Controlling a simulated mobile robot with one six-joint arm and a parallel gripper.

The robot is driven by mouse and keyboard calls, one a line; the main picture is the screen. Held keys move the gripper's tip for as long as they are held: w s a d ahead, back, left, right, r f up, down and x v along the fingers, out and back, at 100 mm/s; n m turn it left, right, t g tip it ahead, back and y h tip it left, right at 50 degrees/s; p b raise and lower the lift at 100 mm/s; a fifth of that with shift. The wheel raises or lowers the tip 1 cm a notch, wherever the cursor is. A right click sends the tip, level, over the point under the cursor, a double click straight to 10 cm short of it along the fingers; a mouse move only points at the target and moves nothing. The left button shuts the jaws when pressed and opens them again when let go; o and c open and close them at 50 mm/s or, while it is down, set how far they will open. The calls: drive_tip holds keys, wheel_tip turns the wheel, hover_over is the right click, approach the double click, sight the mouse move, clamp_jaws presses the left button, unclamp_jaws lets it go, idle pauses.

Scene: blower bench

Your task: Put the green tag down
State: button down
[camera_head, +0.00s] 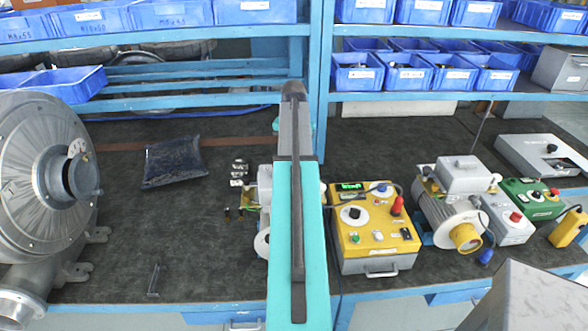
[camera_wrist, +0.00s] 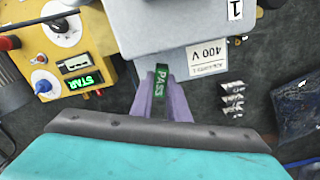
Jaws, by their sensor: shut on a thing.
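The green tag (camera_wrist: 161,82), lettered PASS, is in the wrist view between the two purple fingers of my gripper (camera_wrist: 160,86). My gripper is shut on it. The tag appears at the edge of a grey box (camera_wrist: 165,30) that bears a 400 V label (camera_wrist: 208,61). I cannot tell whether the tag touches the box or hangs above it. In the head view my own arm hides the gripper and the tag.
A yellow tester (camera_head: 375,240) with a lit green display stands right of my arm. Small metal pieces (camera_head: 238,172) and a dark bag (camera_head: 173,163) lie on the left of the dark bench mat (camera_head: 120,235). A large blower (camera_head: 40,150) fills the far left.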

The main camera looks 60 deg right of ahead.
drive_tip(key=shift+f+b, duration=1.05)
drive_tip(key=shift+f, duration=0.7)
drive_tip(key=shift+f, duration=0.2)
drive_tip(key=c, duration=1.7)
unclamp_jaws()
drive_tip(key=shift+r, duration=0.15)
drive_tip(key=shift+r+p, duration=3.8)
drive_tip(key=shift+r, duration=2.25)
